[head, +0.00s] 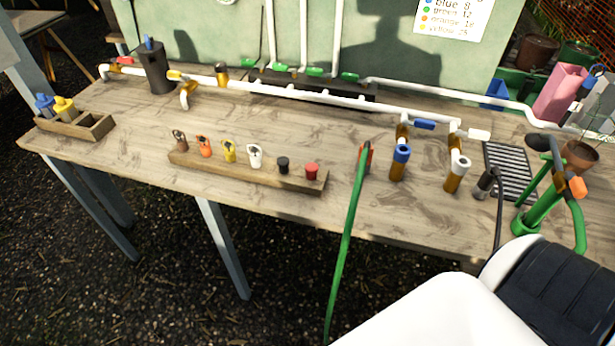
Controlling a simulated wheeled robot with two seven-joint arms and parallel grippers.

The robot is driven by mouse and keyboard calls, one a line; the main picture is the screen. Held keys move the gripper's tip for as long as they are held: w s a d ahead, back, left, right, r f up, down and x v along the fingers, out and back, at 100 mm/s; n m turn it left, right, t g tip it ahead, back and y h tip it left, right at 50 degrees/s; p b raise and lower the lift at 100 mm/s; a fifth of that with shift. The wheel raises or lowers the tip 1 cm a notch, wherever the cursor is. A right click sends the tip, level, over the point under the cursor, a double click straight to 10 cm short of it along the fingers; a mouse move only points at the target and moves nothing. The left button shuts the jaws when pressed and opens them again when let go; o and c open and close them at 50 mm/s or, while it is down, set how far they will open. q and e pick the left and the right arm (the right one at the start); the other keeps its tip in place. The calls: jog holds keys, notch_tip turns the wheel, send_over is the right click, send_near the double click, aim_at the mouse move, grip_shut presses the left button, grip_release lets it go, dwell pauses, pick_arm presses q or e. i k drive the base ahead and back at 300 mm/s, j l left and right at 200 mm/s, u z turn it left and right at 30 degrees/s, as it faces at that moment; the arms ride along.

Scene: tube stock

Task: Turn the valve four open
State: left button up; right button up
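Several valve handles sit along the white pipes, and I cannot read a number on any of them, so I cannot tell which is valve four. On the front pipe are a yellow handle (175,75), a blue handle (424,125) and a white handle (480,134). Green handles (313,71) stand in a row at the back, by the upright pipes. A red handle (125,61) is at the far left. Neither of my grippers is in view; only a white and black part of my own body shows at the bottom right.
A wooden rack (245,175) of small coloured fittings lies mid-table, and a wooden box (95,128) at the left. A green hose (346,245) hangs over the front edge. A green pump (541,210) and a black grate (510,170) crowd the right. Bare tabletop (130,110) lies left of the rack.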

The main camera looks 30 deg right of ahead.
aim_at(348, 77)
jog(key=z, duration=1.3)
